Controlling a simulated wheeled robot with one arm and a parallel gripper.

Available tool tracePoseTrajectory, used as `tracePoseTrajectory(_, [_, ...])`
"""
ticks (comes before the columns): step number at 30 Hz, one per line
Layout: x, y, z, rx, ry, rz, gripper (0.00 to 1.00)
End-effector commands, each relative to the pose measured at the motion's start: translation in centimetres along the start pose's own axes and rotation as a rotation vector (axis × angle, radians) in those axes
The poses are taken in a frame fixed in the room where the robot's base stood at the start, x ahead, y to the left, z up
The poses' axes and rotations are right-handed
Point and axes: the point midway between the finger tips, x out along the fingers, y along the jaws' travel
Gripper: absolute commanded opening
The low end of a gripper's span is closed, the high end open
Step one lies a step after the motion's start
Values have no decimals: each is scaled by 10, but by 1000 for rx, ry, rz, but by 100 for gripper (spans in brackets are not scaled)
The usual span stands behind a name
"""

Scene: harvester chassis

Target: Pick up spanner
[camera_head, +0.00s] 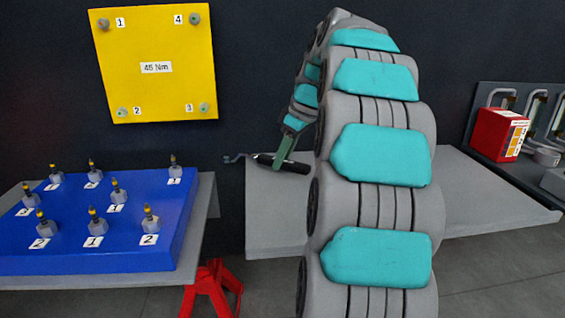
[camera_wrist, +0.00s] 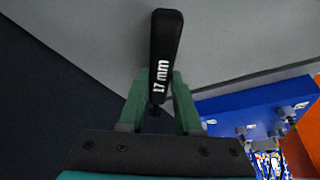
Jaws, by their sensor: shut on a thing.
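The spanner (camera_head: 292,164) has a black handle and a grey open end that points left past the edge of the grey table in the head view. In the wrist view its handle (camera_wrist: 165,50), marked "17 mm", stands between the green fingers. My gripper (camera_head: 282,160) is shut on the handle; it also shows in the wrist view (camera_wrist: 158,82). The fingers hide part of the handle. I cannot tell surely how far the spanner is above the table.
The grey table (camera_head: 275,215) is otherwise bare near the gripper. A blue board (camera_head: 120,255) with several numbered bolts lies at left. A yellow 45 Nm plate (camera_head: 155,95) is on the dark wall. A red box (camera_head: 495,133) stands at right.

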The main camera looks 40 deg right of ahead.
Motion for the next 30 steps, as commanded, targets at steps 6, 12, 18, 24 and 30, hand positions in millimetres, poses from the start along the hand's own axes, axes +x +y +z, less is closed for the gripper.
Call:
tracePoseTrajectory(6, [-14, 0, -6, -1, 3, 3, 0])
tracePoseTrajectory(12, [-21, -7, -9, -1, 1, -1, 0])
tracePoseTrajectory(18, [-23, -27, -10, -2, 1, 1, 0])
tracePoseTrajectory(24, [-24, -59, -11, -3, 0, -1, 0])
tracePoseTrajectory(30, [-28, -105, -13, -4, 0, -2, 0])
